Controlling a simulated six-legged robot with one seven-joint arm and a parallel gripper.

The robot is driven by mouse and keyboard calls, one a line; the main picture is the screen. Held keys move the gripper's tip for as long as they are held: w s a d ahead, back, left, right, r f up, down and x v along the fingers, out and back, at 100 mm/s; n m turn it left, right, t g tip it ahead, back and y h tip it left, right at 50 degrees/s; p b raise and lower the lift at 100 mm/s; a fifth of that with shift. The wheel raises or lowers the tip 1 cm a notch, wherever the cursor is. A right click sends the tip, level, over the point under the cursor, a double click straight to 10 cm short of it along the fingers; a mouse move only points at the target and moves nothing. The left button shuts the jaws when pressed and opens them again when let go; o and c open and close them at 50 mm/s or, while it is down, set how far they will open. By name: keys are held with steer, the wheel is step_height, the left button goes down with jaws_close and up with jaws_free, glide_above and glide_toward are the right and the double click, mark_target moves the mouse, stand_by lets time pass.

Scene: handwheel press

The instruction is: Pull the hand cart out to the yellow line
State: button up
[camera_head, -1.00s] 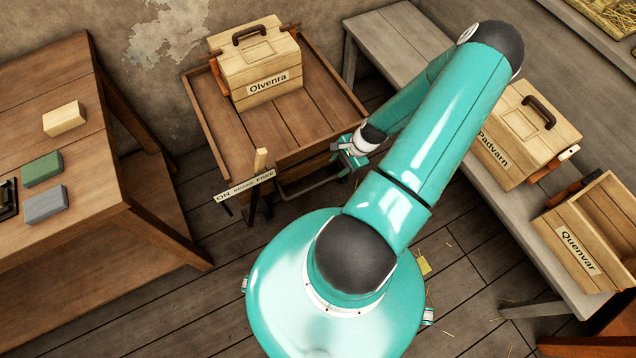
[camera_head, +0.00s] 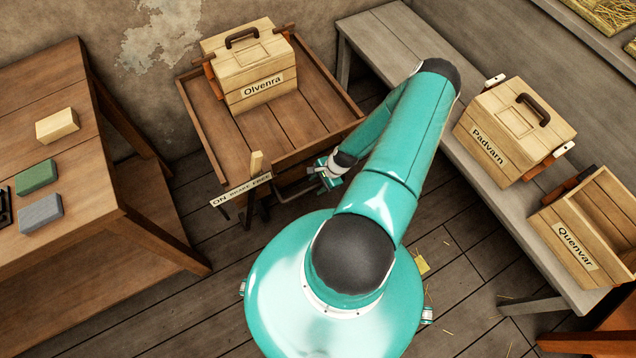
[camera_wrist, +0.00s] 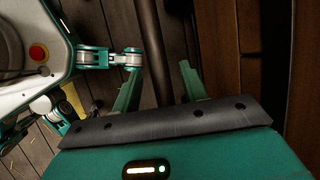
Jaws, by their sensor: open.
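The hand cart (camera_head: 300,129) is a brown wooden tray on legs, against the back wall, carrying a pale box labelled Olvenra (camera_head: 247,72). Its dark bar handle (camera_head: 290,189) sticks out at the front. A brake lever (camera_head: 257,162) stands by a plate (camera_head: 240,190) reading ON BRAKE FREE. My gripper (camera_head: 328,174) is at the handle's right part. In the wrist view the dark bar (camera_wrist: 152,45) runs between the two open green fingers (camera_wrist: 160,88), with gaps beside it.
A wooden table (camera_head: 75,215) with several small blocks stands at left. A grey bench (camera_head: 480,196) runs along the right with boxes labelled Padvarn (camera_head: 512,135) and Quenvar (camera_head: 585,230). Bare plank floor shows between my body and the table.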

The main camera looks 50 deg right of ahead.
steer(key=shift+c, duration=0.4)
jaws_close()
